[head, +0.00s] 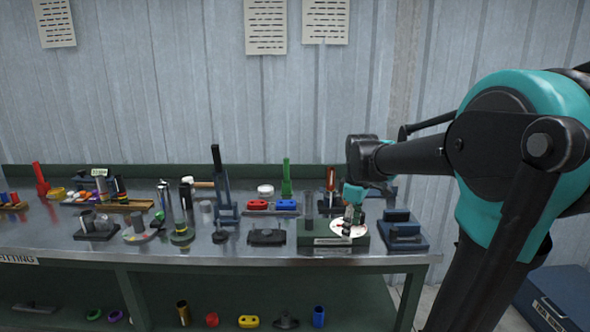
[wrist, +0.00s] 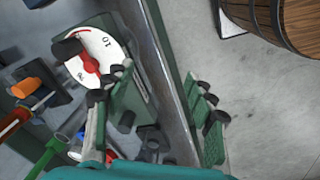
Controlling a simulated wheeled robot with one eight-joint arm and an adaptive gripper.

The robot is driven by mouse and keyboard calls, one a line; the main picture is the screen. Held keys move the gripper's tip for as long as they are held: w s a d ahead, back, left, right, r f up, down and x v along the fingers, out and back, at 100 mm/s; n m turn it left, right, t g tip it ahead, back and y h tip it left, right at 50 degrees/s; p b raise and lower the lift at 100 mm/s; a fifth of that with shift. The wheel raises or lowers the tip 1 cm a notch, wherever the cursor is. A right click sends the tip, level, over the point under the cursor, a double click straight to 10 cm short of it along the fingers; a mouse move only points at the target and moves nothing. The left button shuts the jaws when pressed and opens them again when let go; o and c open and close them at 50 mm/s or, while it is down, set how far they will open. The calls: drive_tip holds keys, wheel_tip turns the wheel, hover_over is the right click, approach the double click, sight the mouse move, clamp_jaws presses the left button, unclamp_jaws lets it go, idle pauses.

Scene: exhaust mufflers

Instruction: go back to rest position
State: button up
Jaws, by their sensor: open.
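My arm reaches in from the right in the head view, and my gripper (head: 351,213) is low over the right part of the workbench. It hangs at a white round dial on a dark green stand (head: 322,241) and partly hides the dial. In the wrist view my gripper (wrist: 158,82) has its two fingers spread wide apart with nothing between them. The white dial (wrist: 108,47) with a red mark lies beside the left finger, which covers part of it. I cannot tell whether the finger touches it.
The steel workbench (head: 270,251) carries several tools and fixtures. A blue block fixture (head: 403,236) stands right of the dial stand. A blue chest (head: 560,296) is on the floor at right. The wrist view shows a wooden barrel (wrist: 285,22) beyond the bench edge.

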drive_tip(key=s+d+f+m+t, duration=0.2)
drive_tip(key=s+f+m, duration=0.9)
drive_tip(key=s+f, duration=0.6)
drive_tip(key=shift+d+m+t, duration=0.15)
drive_tip(key=shift+m+t, duration=0.15)
drive_tip(key=shift+t, duration=0.1)
drive_tip(key=shift+r, duration=0.1)
